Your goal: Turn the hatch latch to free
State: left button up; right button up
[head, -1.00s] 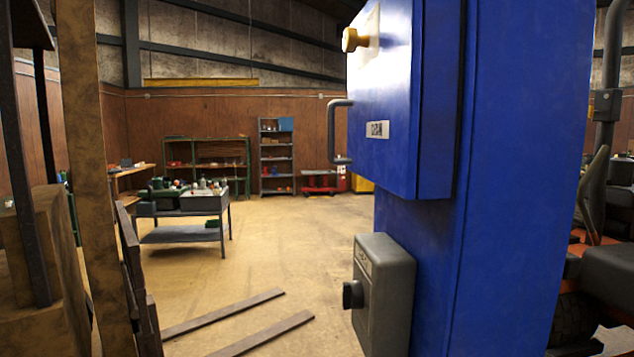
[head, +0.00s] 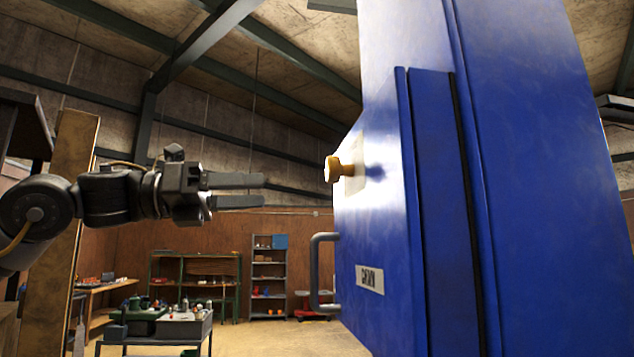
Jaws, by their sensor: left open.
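The hatch latch is a yellow-orange knob (head: 332,169) on a pale plate on the left-facing side of the blue hatch box (head: 385,225). My left gripper (head: 264,191) comes in from the left, its two grey fingers apart and pointing right at the knob. It is empty, and a clear gap lies between the fingertips and the knob. The knob is slightly higher than the middle of the fingers. A grey bar handle (head: 318,270) and a label (head: 370,279) sit lower on the box. My right gripper is not in view.
The blue column (head: 530,200) fills the right side behind the box. A wooden post (head: 62,215) stands at the left behind my arm. A workbench (head: 185,330) and shelves (head: 270,275) are far back. The air between gripper and knob is free.

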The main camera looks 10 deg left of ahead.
aim_at(327, 170)
pick_arm(q)
jog(key=s+d+r+m, duration=0.1)
jog(key=s+r+m, duration=0.15)
jog(key=s, duration=0.35)
jog(key=shift+m+g+y, duration=0.25)
jog(key=shift+g+y, duration=0.05)
jog(key=shift+g, duration=0.1)
jog(key=p+x, duration=0.3)
jog(key=x, duration=0.6)
jog(key=shift+d, duration=0.35)
jog(key=shift+w+d+f+p, duration=0.1)
jog(key=shift+w+d+p, duration=0.2)
jog(key=shift+d, duration=0.25)
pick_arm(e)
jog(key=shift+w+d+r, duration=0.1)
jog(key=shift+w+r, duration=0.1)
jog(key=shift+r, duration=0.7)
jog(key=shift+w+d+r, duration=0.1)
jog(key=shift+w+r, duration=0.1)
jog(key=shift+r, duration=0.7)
pick_arm(q)
jog(key=shift+c, duration=0.5)
jog(key=c, duration=0.9)
